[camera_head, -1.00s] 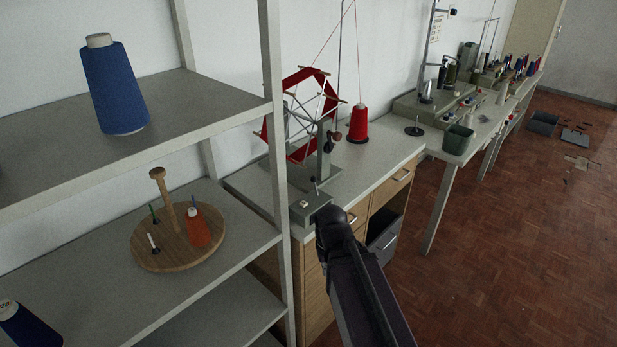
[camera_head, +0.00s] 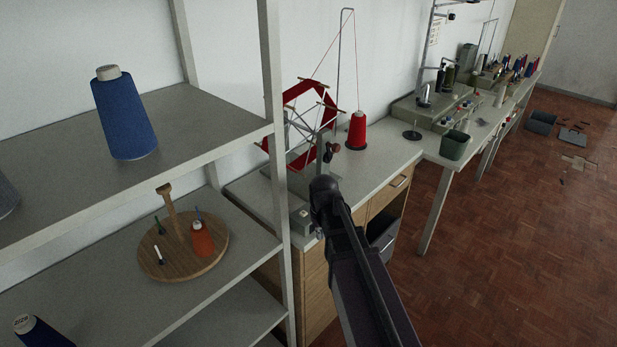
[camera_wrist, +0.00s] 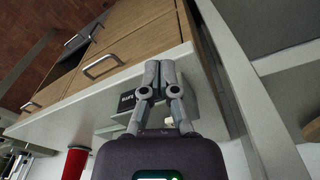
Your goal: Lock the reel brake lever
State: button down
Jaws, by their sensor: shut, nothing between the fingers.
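The reel (camera_head: 326,112), wound with red thread, stands on a grey base on the cabinet top. A small grey box (camera_head: 301,222) sits at the front of that base. My arm end covers its right part, and I cannot make out the brake lever now. In the wrist view my gripper (camera_wrist: 160,66) is shut and empty. A grey block with a dark label (camera_wrist: 127,101) lies partly behind the fingers, close to the cabinet top's front edge. I cannot tell whether the fingers touch anything there.
A shelf post (camera_head: 275,150) stands just left of the reel cabinet. The shelves hold a blue cone (camera_head: 125,118) and a round wooden thread stand (camera_head: 165,262). A red cone (camera_head: 357,131) stands right of the reel. The cabinet top (camera_head: 385,160) has bare room at right.

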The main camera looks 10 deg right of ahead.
jog(key=w+r+n+p, duration=0.1)
jog(key=w+r+p, duration=0.4)
jog(key=w, duration=0.5)
jog(key=w+a+r+n+t+p, duration=0.1)
jog(key=w+r+p, duration=0.3)
jog(key=w, duration=0.6)
notch_tip(320, 180, up, 3)
jog(key=shift+f+n+t+p, duration=0.2)
jog(key=shift+n+t+p, duration=0.15)
jog(key=shift+n, duration=0.45)
jog(key=shift+a+f, duration=0.1)
jog(key=shift+f, duration=0.05)
jog(key=b+x, duration=1)
jog(key=shift+s, duration=0.15)
jog(key=shift+s+d+r+p, duration=0.35)
jog(key=shift+s+r+p, duration=0.2)
jog(key=shift+s, duration=0.25)
jog(key=shift+s+d+r+p, duration=0.35)
jog(key=shift+s+r+p, duration=0.2)
jog(key=shift+s, duration=0.3)
